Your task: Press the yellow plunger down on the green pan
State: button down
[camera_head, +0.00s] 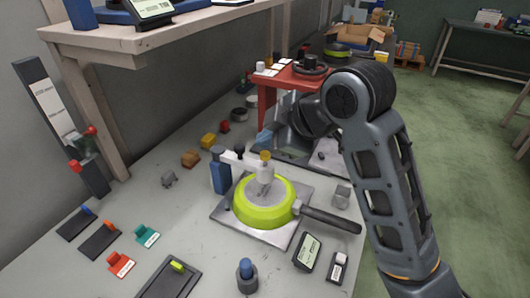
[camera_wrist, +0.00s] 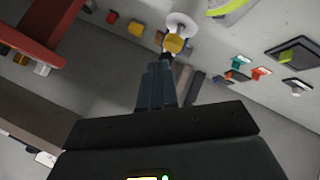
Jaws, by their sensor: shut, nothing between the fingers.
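The green pan (camera_head: 251,216) sits on a metal plate on the bench, its dark handle pointing right. Above it, a white arm on a blue post (camera_head: 220,176) carries the yellow plunger (camera_head: 265,155), with a pale body over the pan's centre. In the wrist view the yellow plunger (camera_wrist: 173,42) shows beyond the fingertips, beside a white round part; a piece of green pan (camera_wrist: 228,7) is at the top edge. My gripper (camera_head: 264,138) is shut and empty, just behind the plunger in the head view. Its fingers (camera_wrist: 163,64) point toward the plunger; I cannot tell whether they touch.
A red stand (camera_head: 290,77) is behind my gripper. Small yellow and orange blocks (camera_head: 190,158) lie left of the post. A dark cylinder with a blue top (camera_head: 246,275) and a display device (camera_head: 307,252) stand in front. A wooden shelf (camera_head: 130,42) overhangs the back left.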

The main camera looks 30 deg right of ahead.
aim_at(266, 156)
jog(key=shift+f, duration=0.1)
jog(key=shift+f, duration=0.35)
jog(key=shift+s+f+b, duration=0.15)
jog(key=shift+f+b, duration=1)
jog(key=shift+f, duration=0.35)
dwell(1.7)
jog(key=shift+r, duration=0.15)
jog(key=shift+r+p, duration=1.35)
jog(key=shift+r, duration=0.35)
notch_tip(266, 156, up, 5)
jog(key=p, duration=0.4)
jog(key=shift+p, duration=0.35)
